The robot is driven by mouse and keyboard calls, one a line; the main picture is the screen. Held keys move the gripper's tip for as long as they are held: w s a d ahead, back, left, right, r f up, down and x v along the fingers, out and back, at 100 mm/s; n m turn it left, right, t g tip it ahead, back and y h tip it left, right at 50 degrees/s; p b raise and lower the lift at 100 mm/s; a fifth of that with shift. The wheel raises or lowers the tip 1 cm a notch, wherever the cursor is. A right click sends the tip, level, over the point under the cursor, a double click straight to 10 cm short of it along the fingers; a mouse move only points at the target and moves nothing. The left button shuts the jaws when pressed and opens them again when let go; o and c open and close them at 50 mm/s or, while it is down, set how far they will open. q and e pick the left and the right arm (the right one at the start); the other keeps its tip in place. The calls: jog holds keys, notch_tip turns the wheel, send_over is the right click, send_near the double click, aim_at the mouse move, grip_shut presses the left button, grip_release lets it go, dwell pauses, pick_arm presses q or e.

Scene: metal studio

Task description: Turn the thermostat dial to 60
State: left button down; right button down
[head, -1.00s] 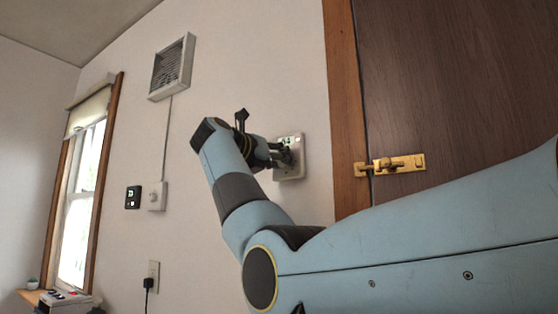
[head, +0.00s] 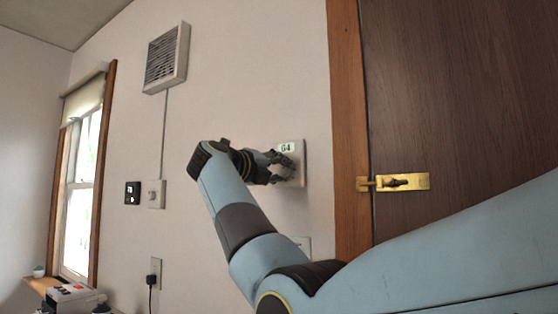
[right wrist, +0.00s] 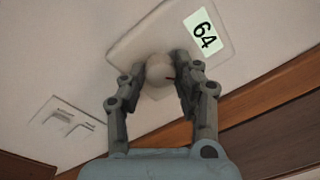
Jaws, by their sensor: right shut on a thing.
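The thermostat (head: 299,150) is a white plate on the wall, left of the door frame. Its display reads 64 in the head view and in the right wrist view (right wrist: 203,32). My right gripper (head: 284,167) is at the plate, below the display. In the right wrist view, my right gripper's fingers (right wrist: 160,80) are on both sides of the round white dial (right wrist: 158,74) and shut on it. In the head view the fingers largely hide the dial. My left gripper is not in view.
A brown door (head: 460,90) with a brass latch (head: 403,182) is right of the thermostat. On the wall to the left are a vent (head: 166,58), a small black panel (head: 132,193), a white knob plate (head: 156,194) and an outlet with a plug (head: 154,272).

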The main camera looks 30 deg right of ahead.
jog(key=shift+n+p, duration=0.35)
jog(key=shift+n, duration=0.05)
jog(key=c, duration=1)
grip_release()
jog(key=shift+o, duration=0.2)
jog(key=shift+a, duration=0.15)
jog(key=v, duration=1.1)
jog(key=shift+a+f, duration=0.15)
jog(key=shift+a, duration=0.25)
jog(key=shift+s, duration=0.15)
